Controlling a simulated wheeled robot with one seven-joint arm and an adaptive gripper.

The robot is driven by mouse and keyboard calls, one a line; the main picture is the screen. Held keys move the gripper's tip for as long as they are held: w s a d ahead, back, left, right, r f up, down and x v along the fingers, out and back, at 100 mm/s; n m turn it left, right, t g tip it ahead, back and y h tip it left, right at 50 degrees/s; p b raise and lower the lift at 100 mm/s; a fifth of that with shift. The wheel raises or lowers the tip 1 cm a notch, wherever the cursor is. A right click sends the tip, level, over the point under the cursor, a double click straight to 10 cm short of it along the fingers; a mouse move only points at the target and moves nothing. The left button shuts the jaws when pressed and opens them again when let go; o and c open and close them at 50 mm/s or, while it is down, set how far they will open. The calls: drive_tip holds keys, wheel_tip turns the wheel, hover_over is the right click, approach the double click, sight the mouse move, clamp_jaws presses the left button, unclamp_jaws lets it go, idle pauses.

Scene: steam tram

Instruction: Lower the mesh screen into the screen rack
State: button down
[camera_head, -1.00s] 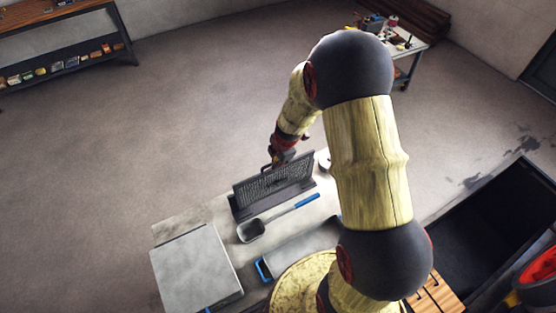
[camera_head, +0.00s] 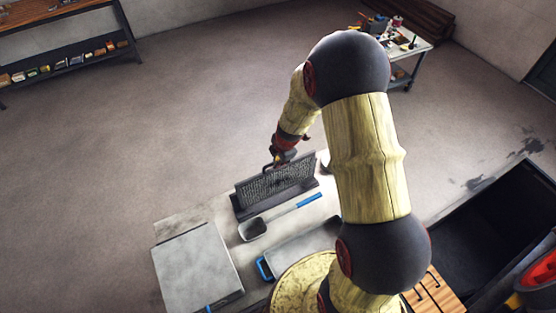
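The mesh screen (camera_head: 277,181), a dark upright panel with a fine grid and a small handle at its top, stands at the screen rack (camera_head: 274,205). The rack is a dark, low, long holder near the back edge of the grey table. The screen's lower edge is at the rack; how deep it sits in it I cannot tell. My gripper (camera_head: 278,163) is at the handle on the screen's top edge. Its fingers are small and dark here, so whether they are closed on the handle is not clear.
A blue-handled scoop (camera_head: 254,228) lies in front of the rack. A grey flat box (camera_head: 198,268) is at the table's left, and a tray with a blue handle (camera_head: 300,250) is nearer me. A black bin (camera_head: 500,225) stands at right. Floor behind the table is clear.

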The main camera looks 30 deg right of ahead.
drive_tip(key=shift+s+r+b, duration=0.1)
drive_tip(key=shift+s+b, duration=0.1)
drive_tip(key=shift+b, duration=0.45)
drive_tip(key=shift+f+b, duration=1.15)
drive_tip(key=shift+b, duration=0.35)
idle(0.6)
drive_tip(key=c, duration=1.9)
unclamp_jaws()
drive_tip(key=shift+o, duration=0.4)
drive_tip(key=shift+s, duration=0.1)
drive_tip(key=v, duration=1.2)
